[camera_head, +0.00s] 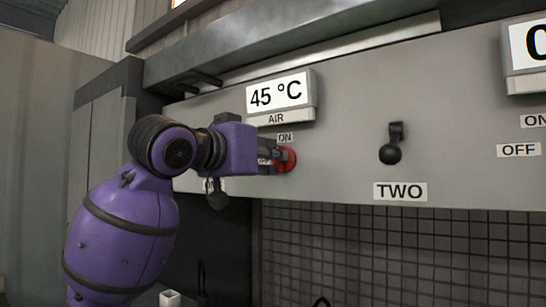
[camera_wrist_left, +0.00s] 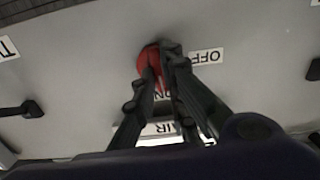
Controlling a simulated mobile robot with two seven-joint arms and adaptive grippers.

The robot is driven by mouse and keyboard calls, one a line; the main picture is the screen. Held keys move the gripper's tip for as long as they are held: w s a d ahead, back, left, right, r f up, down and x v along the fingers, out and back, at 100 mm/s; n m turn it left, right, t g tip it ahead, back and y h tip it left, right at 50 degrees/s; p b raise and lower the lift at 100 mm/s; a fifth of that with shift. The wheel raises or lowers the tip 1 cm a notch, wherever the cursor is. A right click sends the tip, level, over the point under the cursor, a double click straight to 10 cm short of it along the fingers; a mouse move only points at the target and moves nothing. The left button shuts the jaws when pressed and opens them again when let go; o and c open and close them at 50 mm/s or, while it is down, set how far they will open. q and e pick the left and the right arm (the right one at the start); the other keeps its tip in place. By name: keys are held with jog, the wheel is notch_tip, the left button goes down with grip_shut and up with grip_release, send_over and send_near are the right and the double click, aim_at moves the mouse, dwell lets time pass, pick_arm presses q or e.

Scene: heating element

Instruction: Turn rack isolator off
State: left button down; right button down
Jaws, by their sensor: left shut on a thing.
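The rack isolator is a red rotary knob (camera_head: 286,159) on the grey panel, below the "AIR" display, with an "ON" label above it. My left gripper (camera_head: 272,156) is at the knob, its fingers shut on it. In the left wrist view the red knob (camera_wrist_left: 150,62) shows between and beside the fingertips (camera_wrist_left: 160,58). The "OFF" label (camera_wrist_left: 207,57) is beside it there, and the "ON" label is partly hidden by a finger. The knob's exact angle is hidden by the fingers. My right gripper is not in view.
A "45 °C" display (camera_head: 278,92) juts out just above my left gripper. A black lever (camera_head: 391,148) marked "TWO" stands to the right, with clear panel between. A tiled dark recess (camera_head: 400,255) lies below the panel.

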pick_arm(q)
jog(key=shift+w+a+f+n, duration=0.1)
jog(key=shift+f+n, duration=0.05)
jog(key=shift+n, duration=4.15)
jog(key=shift+w+a+f+n, duration=0.1)
jog(key=shift+f+n, duration=0.05)
jog(key=shift+n, duration=4.15)
jog(key=c, duration=1.8)
grip_release()
jog(key=v, duration=1.2)
